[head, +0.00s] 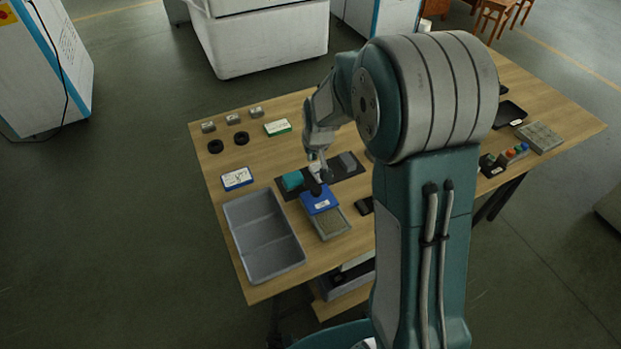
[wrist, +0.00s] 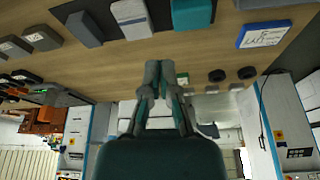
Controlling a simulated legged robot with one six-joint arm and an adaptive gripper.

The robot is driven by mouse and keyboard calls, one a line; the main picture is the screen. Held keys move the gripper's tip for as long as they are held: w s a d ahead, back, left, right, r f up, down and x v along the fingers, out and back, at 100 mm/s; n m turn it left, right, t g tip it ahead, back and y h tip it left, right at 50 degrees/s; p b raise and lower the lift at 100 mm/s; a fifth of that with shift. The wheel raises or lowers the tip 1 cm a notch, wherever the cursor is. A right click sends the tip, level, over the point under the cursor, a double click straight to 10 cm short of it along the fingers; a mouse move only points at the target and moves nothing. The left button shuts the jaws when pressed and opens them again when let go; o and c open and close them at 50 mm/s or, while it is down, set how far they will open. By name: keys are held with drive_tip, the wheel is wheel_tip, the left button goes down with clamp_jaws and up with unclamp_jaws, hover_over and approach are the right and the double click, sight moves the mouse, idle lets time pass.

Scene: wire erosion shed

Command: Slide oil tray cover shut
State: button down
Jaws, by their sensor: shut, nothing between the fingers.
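The oil tray (head: 336,236) is a small light grey box near the table's front edge, with a brownish inside showing at its near end. Its blue cover (head: 319,203), with a white label, lies over the far part, so the tray is partly open. In the wrist view the shut fingers (wrist: 160,70) show close together; the tray and the cover are not clearly visible there.
A dark mat with a teal block (head: 292,180) and a grey block (head: 348,161) lies just behind the tray. A large grey bin (head: 236,219) stands close on the left. A blue-edged card box (head: 237,179) lies behind the bin. A small black object (head: 365,206) is right of the tray.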

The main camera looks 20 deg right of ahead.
sight(319, 197)
drive_tip(key=x, duration=0.9)
drive_tip(key=shift+w+d+f, duration=0.1)
drive_tip(key=shift+f, duration=0.15)
drive_tip(key=shift+s+f, duration=0.2)
drive_tip(key=shift+s, duration=1.75)
drive_tip(key=shift+s, duration=0.1)
